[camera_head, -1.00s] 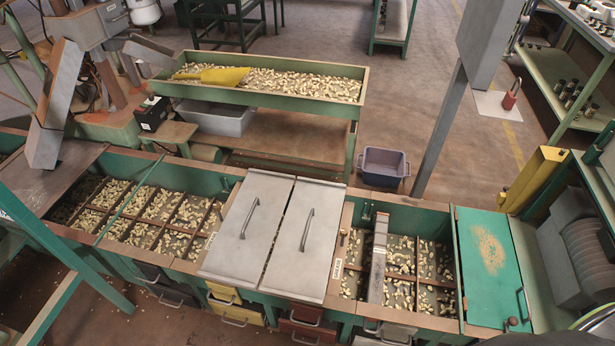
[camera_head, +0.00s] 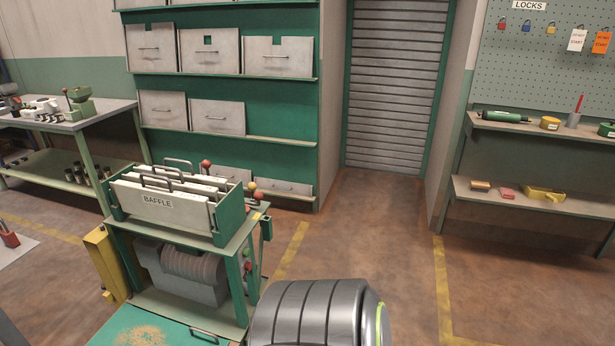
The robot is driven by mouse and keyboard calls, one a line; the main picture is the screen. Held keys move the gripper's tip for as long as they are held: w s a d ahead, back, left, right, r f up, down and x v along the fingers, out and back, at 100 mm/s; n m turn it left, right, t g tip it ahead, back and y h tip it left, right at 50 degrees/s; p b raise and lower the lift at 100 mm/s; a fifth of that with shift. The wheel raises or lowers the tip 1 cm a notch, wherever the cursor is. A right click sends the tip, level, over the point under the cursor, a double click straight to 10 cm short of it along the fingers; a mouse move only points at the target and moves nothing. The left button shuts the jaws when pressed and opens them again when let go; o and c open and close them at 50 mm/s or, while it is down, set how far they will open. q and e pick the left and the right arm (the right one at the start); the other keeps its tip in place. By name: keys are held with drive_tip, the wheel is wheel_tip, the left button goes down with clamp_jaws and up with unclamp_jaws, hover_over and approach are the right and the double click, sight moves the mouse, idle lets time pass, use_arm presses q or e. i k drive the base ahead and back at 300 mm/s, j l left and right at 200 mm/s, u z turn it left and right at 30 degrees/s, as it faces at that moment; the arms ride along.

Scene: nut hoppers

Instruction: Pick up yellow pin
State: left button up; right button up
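A small pin with a yellow ball top (camera_head: 252,186) stands at the right rear of the green baffle rack (camera_head: 232,215), close to a red ball-topped pin. Another red ball-topped pin (camera_head: 206,164) rises behind the rack. More red, yellow and green knobs sit lower on the rack's right side; they are too small to tell apart clearly. Neither of my grippers is in view. A grey ribbed link with a green ring at the bottom centre looks like part of my own arm.
Grey baffle plates stand upright in the rack, above a grey motor (camera_head: 185,272). A yellow post (camera_head: 105,262) is on its left. Drawer shelving (camera_head: 225,97) stands behind, a lock pegboard (camera_head: 550,65) and shelves at right. The floor right of the rack is open.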

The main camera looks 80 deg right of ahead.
sight(252, 186)
drive_tip(key=z, duration=2.25)
drive_tip(key=i+l+u, duration=0.2)
drive_tip(key=i+l, duration=0.2)
drive_tip(key=l, duration=0.15)
